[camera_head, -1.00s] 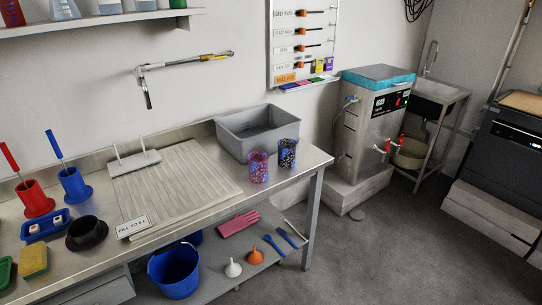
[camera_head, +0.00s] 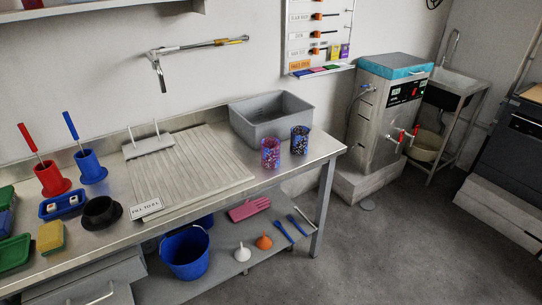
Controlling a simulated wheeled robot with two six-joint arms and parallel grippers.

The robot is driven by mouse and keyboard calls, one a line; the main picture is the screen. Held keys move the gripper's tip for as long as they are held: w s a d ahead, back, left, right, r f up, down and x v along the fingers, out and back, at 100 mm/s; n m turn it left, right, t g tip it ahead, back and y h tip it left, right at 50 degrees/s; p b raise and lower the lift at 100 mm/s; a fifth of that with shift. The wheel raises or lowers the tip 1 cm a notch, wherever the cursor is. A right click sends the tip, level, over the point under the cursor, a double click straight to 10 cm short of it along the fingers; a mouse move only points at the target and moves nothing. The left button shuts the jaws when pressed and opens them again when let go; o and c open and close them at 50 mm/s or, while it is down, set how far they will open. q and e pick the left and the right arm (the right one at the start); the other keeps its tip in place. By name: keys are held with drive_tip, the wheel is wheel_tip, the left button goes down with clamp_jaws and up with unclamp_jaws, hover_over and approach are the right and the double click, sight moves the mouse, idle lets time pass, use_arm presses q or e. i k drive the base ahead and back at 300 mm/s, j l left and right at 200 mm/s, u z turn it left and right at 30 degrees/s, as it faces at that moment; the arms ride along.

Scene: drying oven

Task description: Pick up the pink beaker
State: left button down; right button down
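The pink beaker (camera_head: 270,153) stands upright on the steel bench (camera_head: 222,200), toward its right end. It looks see-through, with pink and blue specks. Neither of my grippers shows in the head view, so nothing of mine is near the beaker in this picture.
A grey basin (camera_head: 256,132) sits behind the beakers, and a ribbed drainboard (camera_head: 190,170) lies to their left. Red (camera_head: 52,180) and blue (camera_head: 91,168) holders stand far left. A lower shelf carries a blue bucket (camera_head: 186,264).

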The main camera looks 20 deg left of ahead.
sight(271, 153)
drive_tip(key=i+l+u, duration=0.1)
drive_tip(key=u, duration=0.3)
drive_tip(key=i+l+u, duration=0.15)
drive_tip(key=u, duration=0.2)
drive_tip(key=i+l+u, duration=0.1)
drive_tip(key=u, duration=0.3)
drive_tip(key=l, duration=0.1)
